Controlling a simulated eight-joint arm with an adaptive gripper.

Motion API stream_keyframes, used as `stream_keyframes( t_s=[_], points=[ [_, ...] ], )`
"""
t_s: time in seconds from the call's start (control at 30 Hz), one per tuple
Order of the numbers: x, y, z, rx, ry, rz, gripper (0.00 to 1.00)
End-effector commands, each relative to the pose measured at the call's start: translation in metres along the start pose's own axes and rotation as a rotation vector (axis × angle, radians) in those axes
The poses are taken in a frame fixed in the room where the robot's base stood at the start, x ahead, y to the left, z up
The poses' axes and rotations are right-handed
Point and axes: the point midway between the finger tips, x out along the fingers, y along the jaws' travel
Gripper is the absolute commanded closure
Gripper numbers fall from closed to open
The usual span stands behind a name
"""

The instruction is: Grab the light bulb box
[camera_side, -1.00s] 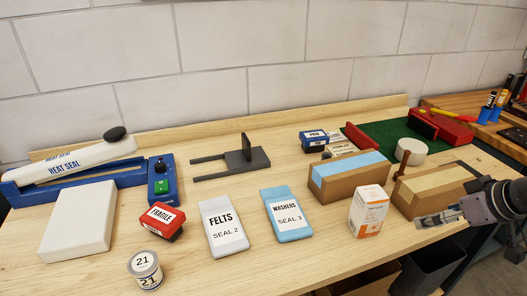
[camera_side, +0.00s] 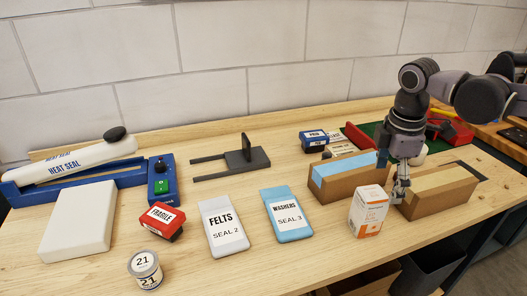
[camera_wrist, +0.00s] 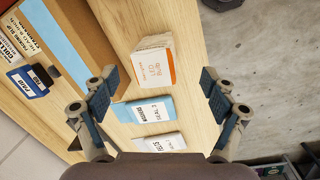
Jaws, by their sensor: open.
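The light bulb box (camera_side: 368,211) is a small white and orange carton standing upright near the front edge of the bench, right of the blue washers pouch. In the wrist view the box (camera_wrist: 154,59) lies ahead of and between my spread fingers, left of centre. My gripper (camera_side: 399,192) points down just right of the box in the side view, close to it; whether a finger touches it I cannot tell. My gripper is open and empty in the wrist view (camera_wrist: 160,90).
A cardboard box with blue tape (camera_side: 347,177) stands behind the carton. Another cardboard box (camera_side: 440,190) stands right of my gripper. The washers pouch (camera_side: 287,213) and felts pouch (camera_side: 223,226) lie to the left. The bench's front edge is close.

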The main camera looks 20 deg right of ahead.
Motion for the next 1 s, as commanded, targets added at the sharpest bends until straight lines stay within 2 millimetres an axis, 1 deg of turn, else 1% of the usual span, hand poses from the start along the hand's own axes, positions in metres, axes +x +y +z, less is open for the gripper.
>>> stream_keyframes(
  t_s=[0.03, 0.1, 0.27, 0.37, 0.6, 0.7, 0.9, 1.0],
  points=[
    [0.001, 0.004, -0.009, -0.063, -0.021, -0.020, 0.15],
    [0.001, 0.006, -0.016, -0.135, -0.044, -0.044, 0.15],
    [0.003, 0.009, -0.024, -0.222, -0.070, -0.076, 0.15],
    [0.009, 0.009, -0.025, -0.236, -0.074, -0.081, 0.15],
    [0.042, 0.007, -0.022, -0.233, -0.073, -0.080, 0.15],
    [0.052, 0.006, -0.021, -0.233, -0.073, -0.079, 0.15],
    [0.062, 0.006, -0.020, -0.232, -0.072, -0.079, 0.15],
    [0.072, 0.006, -0.019, -0.232, -0.072, -0.079, 0.15]
  ],
)
